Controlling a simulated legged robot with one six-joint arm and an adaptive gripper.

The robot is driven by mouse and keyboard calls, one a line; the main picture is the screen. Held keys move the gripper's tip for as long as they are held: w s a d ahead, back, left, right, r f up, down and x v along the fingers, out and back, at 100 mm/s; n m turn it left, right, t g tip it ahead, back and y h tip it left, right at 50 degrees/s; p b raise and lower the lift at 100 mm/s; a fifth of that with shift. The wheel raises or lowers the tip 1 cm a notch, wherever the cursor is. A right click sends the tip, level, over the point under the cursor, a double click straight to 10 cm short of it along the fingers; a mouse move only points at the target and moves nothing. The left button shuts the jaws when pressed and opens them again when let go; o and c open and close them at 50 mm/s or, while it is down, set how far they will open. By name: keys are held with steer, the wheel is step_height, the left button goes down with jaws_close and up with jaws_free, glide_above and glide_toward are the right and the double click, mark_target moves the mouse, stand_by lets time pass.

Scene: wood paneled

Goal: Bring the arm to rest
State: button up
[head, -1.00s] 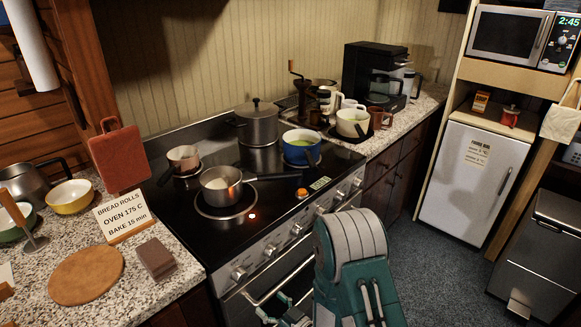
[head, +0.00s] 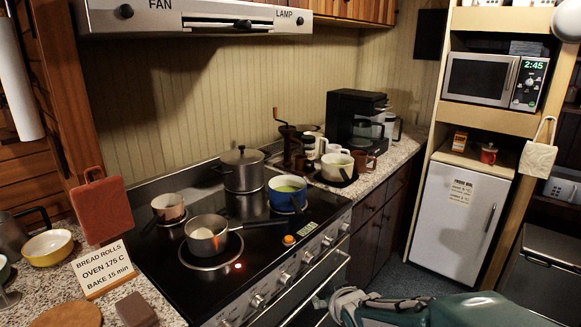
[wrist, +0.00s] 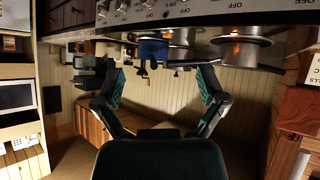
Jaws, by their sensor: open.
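My gripper (head: 322,302) shows only in part at the bottom of the head view, in front of the stove (head: 262,225) by its oven door handle (head: 318,282). I cannot tell whether it touches the handle. In the wrist view my gripper (wrist: 157,73) has its two fingers spread wide with nothing held between them. My teal arm lies low across the bottom right of the head view, its lower part cut off by the frame.
A saucepan (head: 207,238), a small copper pot (head: 168,207), a lidded pot (head: 243,171) and a blue pot (head: 287,194) stand on the stove. A recipe card (head: 103,268) stands on the left counter. Floor (head: 408,278) shows before the white fridge (head: 455,215).

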steer(key=s+d+r+m+g, duration=0.1)
steer(key=s+d+r, duration=0.1)
steer(key=s, duration=0.5)
steer(key=s+d+r+m+g+h, duration=0.1)
steer(key=s+d+r+g, duration=0.1)
steer(key=s, duration=0.6)
steer(key=s+d+r+m+g, duration=0.2)
steer(key=s+r, duration=0.2)
steer(key=s, duration=0.3)
steer(key=shift+s+d+r+h, duration=0.15)
steer(key=shift+s+r+h, duration=0.15)
steer(key=shift+h, duration=0.1)
